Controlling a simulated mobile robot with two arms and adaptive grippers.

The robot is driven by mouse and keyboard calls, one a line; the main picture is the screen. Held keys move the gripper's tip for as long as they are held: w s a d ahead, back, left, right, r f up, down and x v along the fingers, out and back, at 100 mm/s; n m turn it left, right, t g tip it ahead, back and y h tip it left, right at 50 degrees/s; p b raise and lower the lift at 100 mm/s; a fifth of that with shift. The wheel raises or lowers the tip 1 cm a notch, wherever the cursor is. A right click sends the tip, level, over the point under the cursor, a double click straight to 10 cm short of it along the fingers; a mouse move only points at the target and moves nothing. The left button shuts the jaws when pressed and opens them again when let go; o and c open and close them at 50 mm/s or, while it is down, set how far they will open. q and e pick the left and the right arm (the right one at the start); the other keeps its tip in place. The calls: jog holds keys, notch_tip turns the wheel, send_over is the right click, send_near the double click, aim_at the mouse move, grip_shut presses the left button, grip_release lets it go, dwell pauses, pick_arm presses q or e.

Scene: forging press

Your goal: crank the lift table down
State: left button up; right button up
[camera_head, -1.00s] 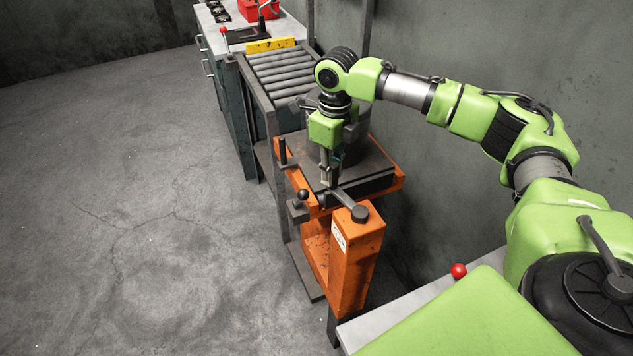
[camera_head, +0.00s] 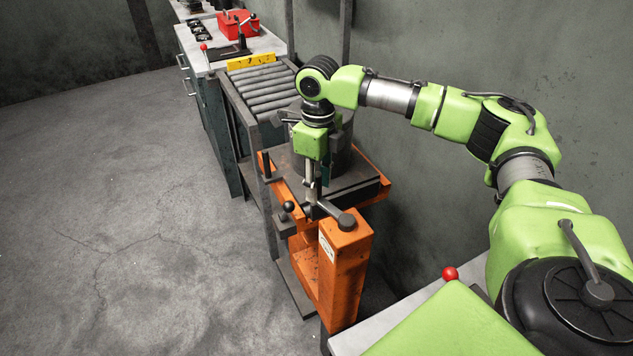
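The orange lift table (camera_head: 346,262) stands in the middle, with a dark top plate (camera_head: 352,193). Its crank (camera_head: 331,212) is a dark bar running from a round hub on the orange post toward the back left. My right gripper (camera_head: 313,198) points down at the bar's far end, its fingers close together around the crank handle. The fingers and wrist hide most of the handle. A dark round block (camera_head: 341,150) sits on the plate, partly behind my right wrist. My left gripper is not in view.
A roller conveyor (camera_head: 262,88) with a yellow end plate lies behind the lift table. A grey bench (camera_head: 225,52) with a red box (camera_head: 238,24) is beyond it. A red ball knob (camera_head: 450,273) is at the near right. The floor at left is clear.

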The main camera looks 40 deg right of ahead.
jog(key=shift+w+r, duration=0.1)
jog(key=shift+w+r, duration=0.15)
jog(key=r, duration=1.1)
jog(key=shift+s+r, duration=0.2)
jog(key=shift+r, duration=0.1)
